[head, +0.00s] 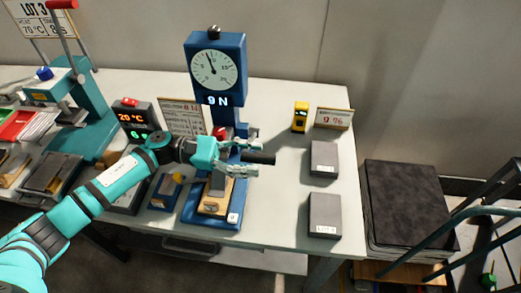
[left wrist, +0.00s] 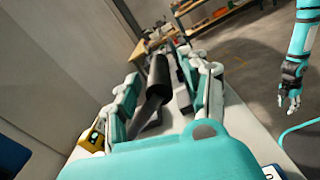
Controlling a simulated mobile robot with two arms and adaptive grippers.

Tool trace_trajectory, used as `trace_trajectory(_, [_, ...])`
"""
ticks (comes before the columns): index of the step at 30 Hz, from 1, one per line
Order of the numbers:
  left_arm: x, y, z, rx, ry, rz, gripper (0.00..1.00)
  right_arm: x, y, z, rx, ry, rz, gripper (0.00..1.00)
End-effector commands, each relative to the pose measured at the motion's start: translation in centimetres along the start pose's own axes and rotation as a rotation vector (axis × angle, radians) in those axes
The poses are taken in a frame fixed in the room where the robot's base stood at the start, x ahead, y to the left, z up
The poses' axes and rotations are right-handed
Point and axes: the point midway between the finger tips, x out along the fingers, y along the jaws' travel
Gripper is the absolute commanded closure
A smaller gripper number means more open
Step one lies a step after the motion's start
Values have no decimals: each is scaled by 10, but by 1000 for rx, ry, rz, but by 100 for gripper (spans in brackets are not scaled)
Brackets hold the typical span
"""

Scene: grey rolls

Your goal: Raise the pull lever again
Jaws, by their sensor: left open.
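The blue pull tester (head: 215,70) has a round dial, a display reading 9 N and a blue base on the white table. Its pull lever (head: 262,158) ends in a black grip pointing right in the head view. My left gripper (head: 254,153) is open at the lever, with one finger on each side of the grip. In the left wrist view the black grip (left wrist: 157,78) lies between the open fingers of the left gripper (left wrist: 165,80); contact is unclear. My right gripper (left wrist: 289,102) hangs away from the table; its opening is too small to judge.
A teal press (head: 88,100) with a red-handled lever stands left. A temperature box (head: 133,118), a yellow device (head: 300,117) and two grey blocks (head: 324,160) (head: 325,214) are on the table (head: 283,200). Dark sheets (head: 410,205) are stacked right of it. Table between tester and blocks is clear.

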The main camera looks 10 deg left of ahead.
Motion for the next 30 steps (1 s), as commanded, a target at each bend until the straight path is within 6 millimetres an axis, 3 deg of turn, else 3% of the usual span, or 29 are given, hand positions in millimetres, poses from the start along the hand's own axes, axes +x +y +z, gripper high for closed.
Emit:
trace_trajectory(6, [23, 1, 1, -2, -1, 2, 54, -11, -1, 8, 0, -17, -1, 60])
trace_trajectory(16, [26, 0, -1, -2, 1, 2, 54, -12, -3, 25, 1, -43, -4, 60])
trace_trajectory(27, [26, 0, -1, -2, 0, 2, 100, -12, -1, 16, 2, -28, -2, 60])
trace_trajectory(30, [26, 0, -1, -1, 0, 2, 100, -12, -1, 15, 2, -27, -1, 60])
